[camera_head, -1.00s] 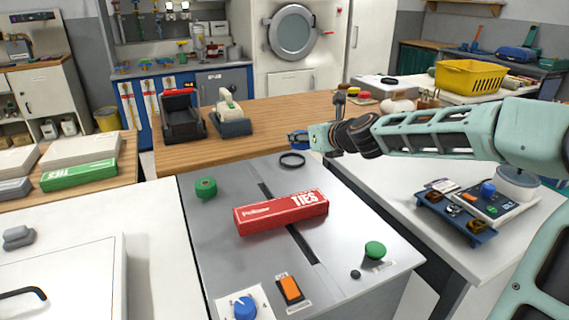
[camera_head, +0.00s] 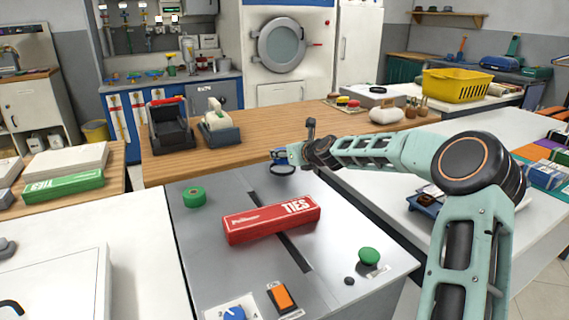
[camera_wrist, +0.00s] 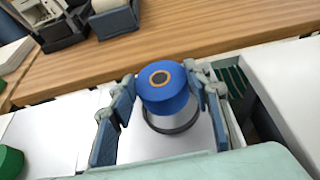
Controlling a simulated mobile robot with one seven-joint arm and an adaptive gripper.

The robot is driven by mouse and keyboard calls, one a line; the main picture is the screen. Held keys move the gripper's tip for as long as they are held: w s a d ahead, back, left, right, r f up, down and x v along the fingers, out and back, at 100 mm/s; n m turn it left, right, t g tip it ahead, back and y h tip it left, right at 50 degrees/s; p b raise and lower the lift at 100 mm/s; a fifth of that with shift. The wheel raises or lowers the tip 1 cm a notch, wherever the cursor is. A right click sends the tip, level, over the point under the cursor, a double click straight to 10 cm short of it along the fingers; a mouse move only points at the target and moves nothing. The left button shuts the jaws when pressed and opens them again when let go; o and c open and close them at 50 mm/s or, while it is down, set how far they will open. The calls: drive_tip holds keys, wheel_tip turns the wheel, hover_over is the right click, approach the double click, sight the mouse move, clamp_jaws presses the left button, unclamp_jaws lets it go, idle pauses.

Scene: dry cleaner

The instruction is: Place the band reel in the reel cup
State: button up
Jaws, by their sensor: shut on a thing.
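My gripper (camera_head: 281,156) is shut on a blue reel with a tan ring around its centre hole, which I take as the band reel (camera_wrist: 163,92). The reel is upright between the two blue finger pads in the wrist view. A dark round rim, probably the reel cup (camera_wrist: 172,128), shows just below and partly behind the reel. In the head view the dark ring (camera_head: 283,171) is at the back of the grey metal worktop, directly under my gripper. Whether the reel touches the rim, I cannot tell.
On the metal worktop (camera_head: 345,225) lie a red TIES box (camera_head: 271,219), a green reel (camera_head: 194,196) and a green button (camera_head: 369,256). A wooden counter (camera_head: 245,152) with two dark dispensers (camera_head: 171,126) stands behind. A white table (camera_head: 400,165) is to the right.

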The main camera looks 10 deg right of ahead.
sight(286, 161)
drive_tip(key=shift+w+f+b, duration=0.2)
drive_tip(key=shift+f+b, duration=0.2)
drive_tip(key=shift+f, duration=1.4)
drive_tip(key=shift+f, duration=0.2)
drive_tip(key=o, duration=1.2)
drive_tip(key=shift+c, duration=0.2)
drive_tip(key=shift+r, duration=0.1)
drive_tip(key=shift+r, duration=0.2)
drive_tip(key=shift+s+d, duration=0.15)
drive_tip(key=shift+s, duration=0.2)
drive_tip(key=p+v, duration=0.1)
drive_tip(key=v, duration=1)
drive_tip(key=shift+s+r+p, duration=0.1)
drive_tip(key=shift+r+p, duration=0.05)
drive_tip(key=shift+p, duration=0.15)
